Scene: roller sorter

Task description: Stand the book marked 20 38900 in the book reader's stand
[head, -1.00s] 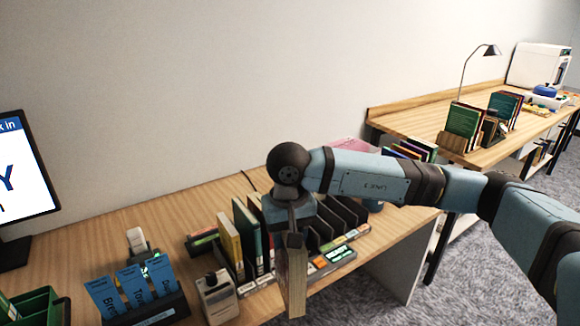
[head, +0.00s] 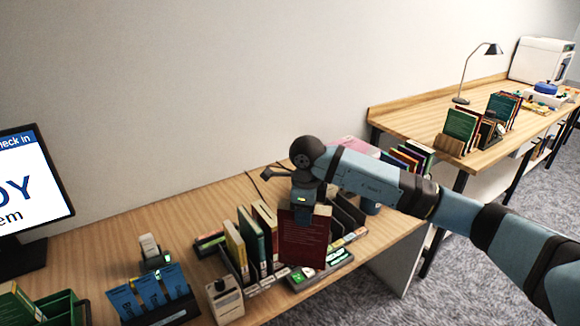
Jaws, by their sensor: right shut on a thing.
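My right gripper (head: 301,213) is shut on a dark red book (head: 303,242) and holds it upright by its top edge, with its cover facing me. Small print shows on the cover, but the number cannot be read. The book is in front of the dark slotted rack (head: 347,212) and hides part of it. A small device with a pale upright part and a green light (head: 150,247) stands left of the rack. I cannot tell whether this is the book reader's stand. My left gripper is not in view.
Yellow and green books (head: 251,237) stand in the rack's left slots, close to the held book. A beige handheld device (head: 225,298), a holder with blue cards (head: 160,307) and a green tray (head: 62,308) line the front left. A monitor (head: 35,185) stands at left.

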